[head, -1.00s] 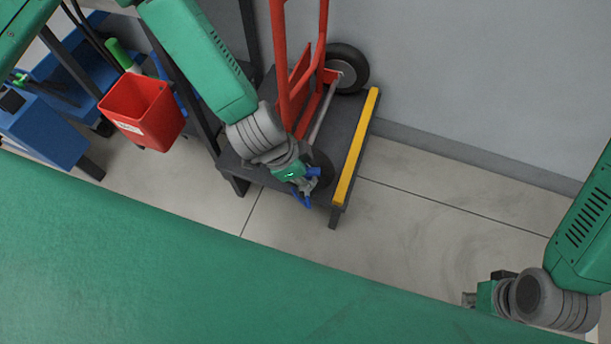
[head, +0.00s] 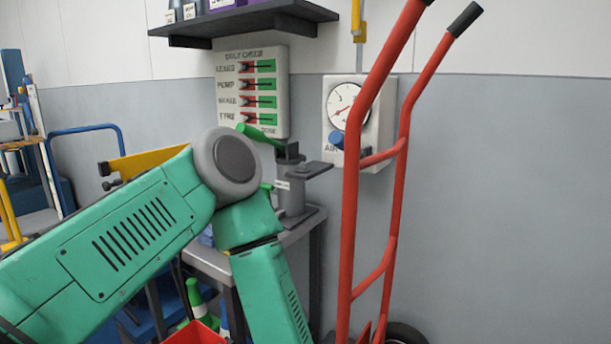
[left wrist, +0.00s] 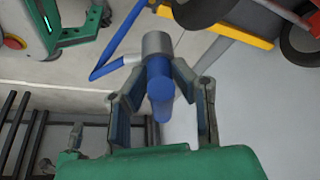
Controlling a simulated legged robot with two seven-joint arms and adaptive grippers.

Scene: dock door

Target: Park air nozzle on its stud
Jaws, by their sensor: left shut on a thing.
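The air nozzle (left wrist: 159,88), a blue piece with a grey collar and a thin blue bent part, is between the fingers of my left gripper (left wrist: 158,76) in the left wrist view. The fingers are shut on it from both sides. In the head view my left arm bends down in front of the bench, and its gripper is below the picture. The air panel (head: 374,155) hangs on the wall, with a round gauge (head: 346,106) and a blue knob (head: 336,139). I cannot make out the stud. My right gripper is out of view.
A red hand truck (head: 350,220) stands upright in front of the air panel's right part. A grey bench (head: 212,262) with a dark vise-like fixture (head: 293,196) is behind my left arm. A checklist board (head: 226,98) and shelf (head: 245,22) are above. The wall at right is clear.

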